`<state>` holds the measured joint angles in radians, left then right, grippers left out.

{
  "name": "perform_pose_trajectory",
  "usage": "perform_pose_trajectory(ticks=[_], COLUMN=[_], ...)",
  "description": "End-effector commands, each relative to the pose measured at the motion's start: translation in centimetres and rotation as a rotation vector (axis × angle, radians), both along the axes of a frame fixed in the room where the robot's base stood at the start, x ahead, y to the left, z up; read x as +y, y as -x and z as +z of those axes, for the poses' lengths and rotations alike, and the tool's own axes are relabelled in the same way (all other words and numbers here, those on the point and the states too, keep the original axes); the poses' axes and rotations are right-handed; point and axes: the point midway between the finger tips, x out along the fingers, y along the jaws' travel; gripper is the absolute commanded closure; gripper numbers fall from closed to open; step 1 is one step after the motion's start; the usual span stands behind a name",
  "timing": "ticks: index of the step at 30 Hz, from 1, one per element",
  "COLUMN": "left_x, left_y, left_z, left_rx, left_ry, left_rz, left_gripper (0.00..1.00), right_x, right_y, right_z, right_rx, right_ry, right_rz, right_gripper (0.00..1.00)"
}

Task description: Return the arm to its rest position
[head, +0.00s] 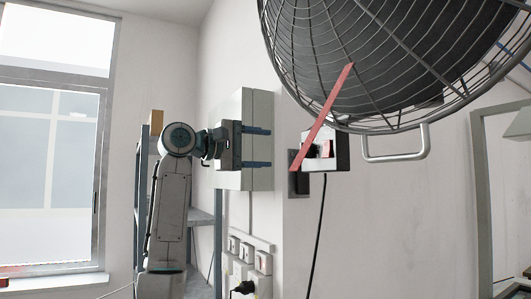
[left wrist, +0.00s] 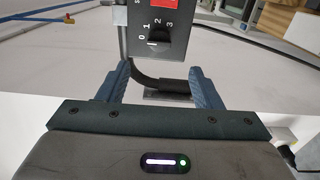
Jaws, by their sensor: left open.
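My left gripper (head: 270,148) is raised at the wall in the head view, its two blue fingers spread one above the other in front of a pale wall cabinet. In the left wrist view, my left gripper (left wrist: 160,70) is open and holds nothing. A dark control box with a dial numbered from 0 (left wrist: 157,30) lies beyond the fingertips. A black cable piece (left wrist: 160,84) shows between the fingers; I cannot tell whether it touches them. My right gripper is not in view.
A large wire-caged fan (head: 400,50) with a metal handle fills the upper right. A small wall box (head: 325,152) with a hanging cord sits below it, partly behind a red bar (head: 322,118). Sockets (head: 247,255) and grey shelving (head: 200,217) are near my arm.

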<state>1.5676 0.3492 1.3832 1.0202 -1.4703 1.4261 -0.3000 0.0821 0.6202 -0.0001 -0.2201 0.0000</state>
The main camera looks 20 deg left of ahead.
Motion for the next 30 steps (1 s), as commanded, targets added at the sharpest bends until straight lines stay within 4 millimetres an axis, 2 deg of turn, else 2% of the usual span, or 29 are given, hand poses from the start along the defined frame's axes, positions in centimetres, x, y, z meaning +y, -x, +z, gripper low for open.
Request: perform_pose_trajectory(ticks=[10, 14, 17, 20, 24, 29, 30], left_x=[0.0, 0.1, 0.4, 0.8, 1.6, 2.4, 2.6], left_y=[-0.1, -1.5, -4.7, -8.9, -13.9, -17.7, -18.4], left_z=[0.0, -1.6, -5.5, -11.4, -21.0, -32.7, -35.7], left_rx=[0.000, 0.014, 0.045, 0.085, 0.144, 0.211, 0.228], left_ry=[0.000, -0.003, -0.015, -0.040, -0.095, -0.178, -0.202], left_rz=[0.000, 0.012, 0.038, 0.079, 0.141, 0.201, 0.215], left_gripper=[0.41, 0.41, 0.41, 0.41, 0.41, 0.41, 0.41], right_x=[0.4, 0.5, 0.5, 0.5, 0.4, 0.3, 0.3], right_y=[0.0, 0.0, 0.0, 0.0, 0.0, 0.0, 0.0], right_z=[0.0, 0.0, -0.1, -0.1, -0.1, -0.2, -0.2], right_rx=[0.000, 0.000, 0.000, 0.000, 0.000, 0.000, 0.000], right_ry=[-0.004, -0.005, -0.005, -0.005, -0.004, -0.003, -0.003], right_rz=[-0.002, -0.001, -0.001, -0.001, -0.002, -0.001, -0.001], right_gripper=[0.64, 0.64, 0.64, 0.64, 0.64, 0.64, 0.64])
